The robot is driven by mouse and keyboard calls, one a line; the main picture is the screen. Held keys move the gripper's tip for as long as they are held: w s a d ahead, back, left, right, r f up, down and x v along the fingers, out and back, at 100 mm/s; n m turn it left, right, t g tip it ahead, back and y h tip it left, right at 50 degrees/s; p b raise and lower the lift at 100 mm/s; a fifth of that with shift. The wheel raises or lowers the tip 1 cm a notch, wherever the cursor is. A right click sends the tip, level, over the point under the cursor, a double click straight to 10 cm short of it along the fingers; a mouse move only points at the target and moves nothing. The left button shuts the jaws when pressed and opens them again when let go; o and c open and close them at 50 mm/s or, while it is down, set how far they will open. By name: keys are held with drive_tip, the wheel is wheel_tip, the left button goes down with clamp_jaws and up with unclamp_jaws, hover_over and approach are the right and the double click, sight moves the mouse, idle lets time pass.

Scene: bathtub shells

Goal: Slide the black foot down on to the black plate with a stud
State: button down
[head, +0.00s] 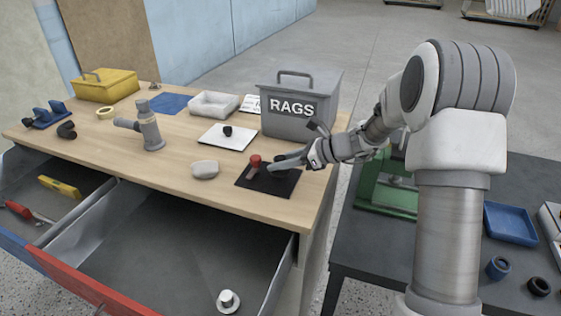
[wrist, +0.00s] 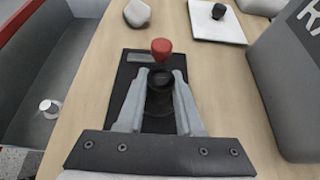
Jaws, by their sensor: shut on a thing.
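The black plate (wrist: 125,88) lies flat on the wooden bench, with a pale slot near its far end; in the head view it is the dark square (head: 284,185) near the bench's front right. My gripper (wrist: 160,88) is over this plate, shut on the black foot (wrist: 160,100), a dark round piece between the two grey fingers. A red knob (wrist: 161,46) shows just beyond the foot; it also stands out over the plate in the head view (head: 254,161). The stud is not clearly visible. I cannot tell the gap between foot and plate.
A grey RAGS bin (head: 300,105) stands close behind the gripper. A white plate with a black knob (head: 227,131) and a pale soap-like block (head: 205,169) lie nearby. Open drawers (head: 160,240) jut out in front of the bench. A grey tap-like fitting (head: 149,128) stands to the left.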

drive_tip(key=shift+f+b, duration=0.5)
drive_tip(key=shift+f, duration=0.3)
idle(0.4)
unclamp_jaws()
idle(0.5)
drive_tip(key=shift+r+p, duration=2.95)
drive_tip(key=shift+r, duration=0.55)
